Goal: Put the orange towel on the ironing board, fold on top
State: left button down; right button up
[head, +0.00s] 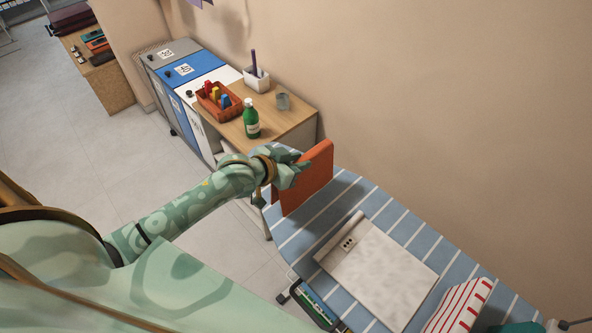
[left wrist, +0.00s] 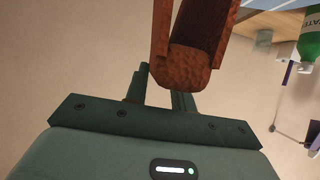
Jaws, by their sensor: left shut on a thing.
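The orange towel (head: 310,177) is a folded flat slab. It stands on edge, nearly upright, at the far left end of the blue-striped ironing board (head: 398,222). I cannot tell whether its lower edge touches the board. My left gripper (head: 291,172) is shut on the towel from its left side. In the left wrist view the towel (left wrist: 194,68) shows its rounded fold close to the fingers (left wrist: 160,88), with two layers running away from it. The fingertips are partly hidden by the towel.
A red-striped cloth (head: 462,303) lies at the near right. Beyond the board's left end, a wooden top holds a green bottle (head: 251,118), a red caddy (head: 218,102) and a glass (head: 283,100). A wall runs behind.

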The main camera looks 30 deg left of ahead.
pick_arm(q)
jog(key=f, duration=0.2)
jog(key=f+b, duration=0.1)
jog(key=f, duration=0.1)
jog(key=shift+w+a, duration=0.2)
jog(key=shift+a, duration=0.15)
jog(key=c, duration=1.2)
grip_release()
jog(key=shift+f, duration=0.1)
jog(key=shift+o, duration=0.2)
jog(key=shift+s+r, duration=0.1)
jog(key=shift+r, duration=0.15)
jog(key=p+v, duration=0.2)
jog(key=v, duration=0.9)
jog(key=shift+s+r, duration=0.15)
jog(key=shift+s, duration=0.2)
jog(key=shift+a, duration=0.2)
